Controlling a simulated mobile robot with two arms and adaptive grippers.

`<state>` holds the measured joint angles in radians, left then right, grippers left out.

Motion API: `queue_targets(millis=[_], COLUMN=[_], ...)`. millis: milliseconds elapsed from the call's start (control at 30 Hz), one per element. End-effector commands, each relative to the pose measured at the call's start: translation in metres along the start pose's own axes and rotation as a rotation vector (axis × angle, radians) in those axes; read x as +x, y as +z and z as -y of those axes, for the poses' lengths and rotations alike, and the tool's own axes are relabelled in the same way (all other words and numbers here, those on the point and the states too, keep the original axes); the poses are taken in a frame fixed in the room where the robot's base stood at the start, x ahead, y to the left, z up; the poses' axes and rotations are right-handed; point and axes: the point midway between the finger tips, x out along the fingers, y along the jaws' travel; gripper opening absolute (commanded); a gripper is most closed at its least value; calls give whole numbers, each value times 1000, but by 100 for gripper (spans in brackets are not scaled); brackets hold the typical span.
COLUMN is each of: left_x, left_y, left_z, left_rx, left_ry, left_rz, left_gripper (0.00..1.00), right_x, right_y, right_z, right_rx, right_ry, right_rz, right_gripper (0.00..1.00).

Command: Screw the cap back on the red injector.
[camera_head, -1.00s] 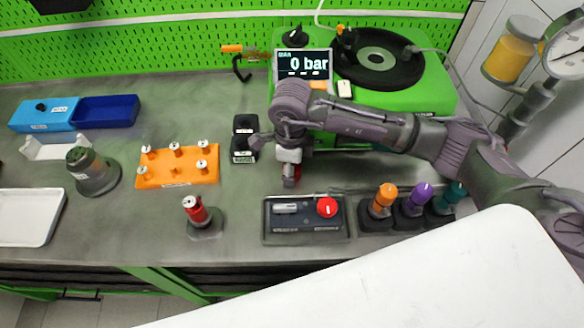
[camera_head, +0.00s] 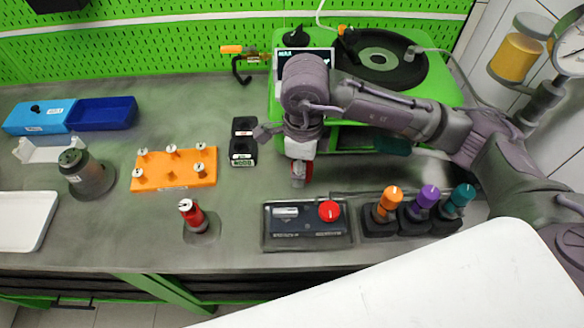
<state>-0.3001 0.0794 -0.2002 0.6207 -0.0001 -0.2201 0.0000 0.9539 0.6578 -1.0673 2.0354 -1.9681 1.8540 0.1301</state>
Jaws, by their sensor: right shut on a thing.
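The red injector (camera_head: 194,214) stands upright in a dark holder at the front of the bench, left of the black control box. Its top shows a pale metal tip with a dark centre, and no cap is visible on it. My right gripper (camera_head: 299,172) points down above the bench, behind the control box and to the right of the injector. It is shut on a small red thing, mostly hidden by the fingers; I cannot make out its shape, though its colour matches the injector. My left gripper is not in view.
The control box (camera_head: 286,226) has a red knob. Orange (camera_head: 388,207), purple (camera_head: 424,204) and teal (camera_head: 458,203) injectors stand right of it. An orange block (camera_head: 174,183) with metal pieces and a dark grey container (camera_head: 90,180) are left. Bare bench lies between injector and gripper.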

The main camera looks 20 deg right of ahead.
Motion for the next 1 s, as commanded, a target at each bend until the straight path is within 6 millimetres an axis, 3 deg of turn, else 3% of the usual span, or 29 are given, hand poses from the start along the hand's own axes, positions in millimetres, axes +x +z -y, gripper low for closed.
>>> queue_targets(millis=[200, 400, 867, 1000], left_x=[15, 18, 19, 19], left_y=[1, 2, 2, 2], left_z=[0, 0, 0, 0], left_rx=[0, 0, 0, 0], left_ry=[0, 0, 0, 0], left_rz=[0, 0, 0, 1], left_gripper=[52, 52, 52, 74], right_x=[-27, -42, -47, -47], right_y=[-32, -48, -53, -53], right_z=[-34, -52, -58, -58], right_rx=[-2, -1, 1, 1], right_ry=[-5, -2, -1, 0], right_rz=[2, 1, -1, -1], right_gripper=[21, 21, 21, 21])
